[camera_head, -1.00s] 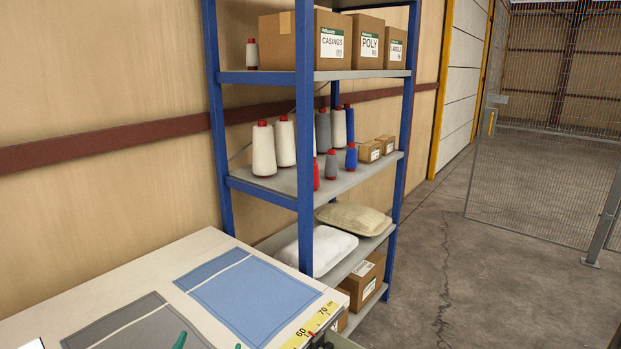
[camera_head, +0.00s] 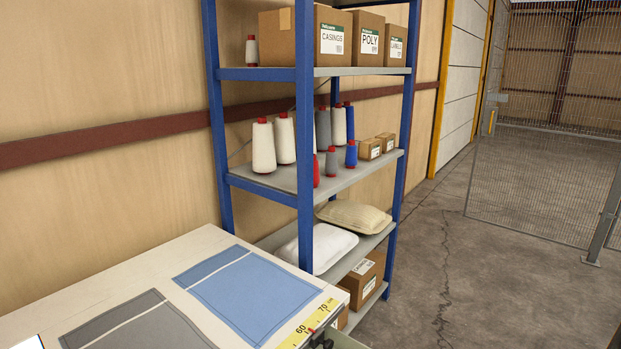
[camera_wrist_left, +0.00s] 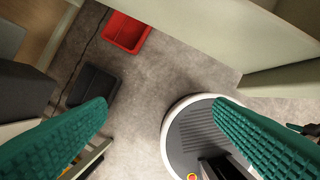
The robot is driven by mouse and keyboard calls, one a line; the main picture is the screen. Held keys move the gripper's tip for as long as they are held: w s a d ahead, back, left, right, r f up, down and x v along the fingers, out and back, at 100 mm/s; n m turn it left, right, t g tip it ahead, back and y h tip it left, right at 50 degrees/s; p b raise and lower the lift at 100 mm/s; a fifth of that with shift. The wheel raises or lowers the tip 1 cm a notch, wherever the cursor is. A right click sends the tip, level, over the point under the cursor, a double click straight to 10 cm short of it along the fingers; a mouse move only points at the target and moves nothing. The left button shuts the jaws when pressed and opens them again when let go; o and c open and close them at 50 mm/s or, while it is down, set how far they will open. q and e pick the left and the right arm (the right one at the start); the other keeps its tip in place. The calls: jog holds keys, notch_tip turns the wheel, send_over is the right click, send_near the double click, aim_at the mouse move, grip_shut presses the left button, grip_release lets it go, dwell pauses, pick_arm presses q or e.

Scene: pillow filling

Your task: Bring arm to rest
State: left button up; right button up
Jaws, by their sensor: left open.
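My left gripper (camera_wrist_left: 160,104) shows in the left wrist view as two green ridged fingers spread wide apart. Nothing is between the fingertips except a view down to the concrete floor. In the head view, neither gripper shows. My right gripper is not seen in either view.
A white worktable (camera_head: 150,262) bears a blue fabric piece (camera_head: 250,295), a grey piece (camera_head: 135,325) and a yellow ruler (camera_head: 312,322). A blue-posted shelf (camera_head: 306,200) stands behind it. On the floor are a red bin (camera_wrist_left: 125,32) and a dark bin (camera_wrist_left: 92,85).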

pick_arm(q)
jog(key=s+f+g+b, duration=0.1)
jog(key=s+f+b, duration=0.15)
jog(key=f, duration=1.15)
jog(key=s+f+b, duration=0.1)
jog(key=s+f, duration=0.2)
jog(key=f, duration=1)
jog(key=s+a+f+g+b, duration=0.1)
jog(key=s+a+f+b, duration=0.2)
jog(key=s+f, duration=1)
jog(key=shift+s+f, duration=0.4)
jog(key=shift+a, duration=0.1)
